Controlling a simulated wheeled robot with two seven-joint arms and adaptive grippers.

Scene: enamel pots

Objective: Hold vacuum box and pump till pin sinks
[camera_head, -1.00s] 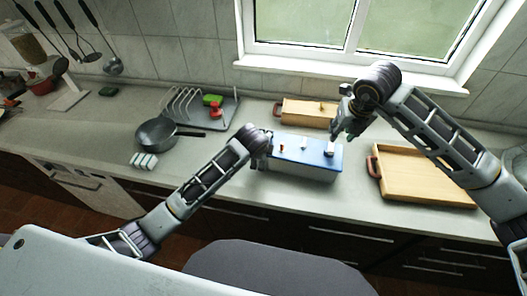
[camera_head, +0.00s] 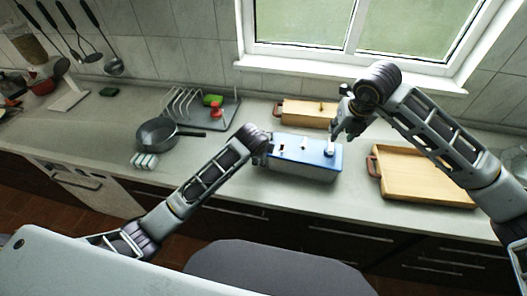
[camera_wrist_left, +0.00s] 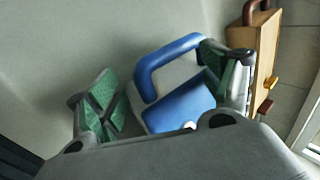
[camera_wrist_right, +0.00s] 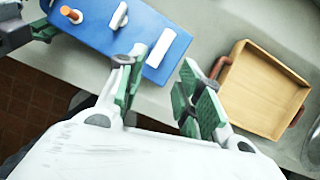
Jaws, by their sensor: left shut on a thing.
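The vacuum box (camera_head: 310,172) stands on the counter, with a blue lid that also shows in the right wrist view (camera_wrist_right: 100,38). An orange pin (camera_wrist_right: 71,14) sticks up near the lid's left end. A white pump handle (camera_wrist_right: 160,48) stands at its right end. My left gripper (camera_wrist_left: 165,95) is shut on the box's blue end handle (camera_wrist_left: 165,62); its grip is partly hidden in the head view. My right gripper (camera_wrist_right: 160,72) is open above the right end, with the pump handle just ahead of and between its fingertips.
A wooden tray (camera_head: 425,190) lies right of the box, and a wooden box (camera_head: 305,113) stands behind it. A pan (camera_head: 157,134), several small white pieces (camera_head: 144,160) and a dish rack (camera_head: 190,105) are to the left. The counter in front of the box is clear.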

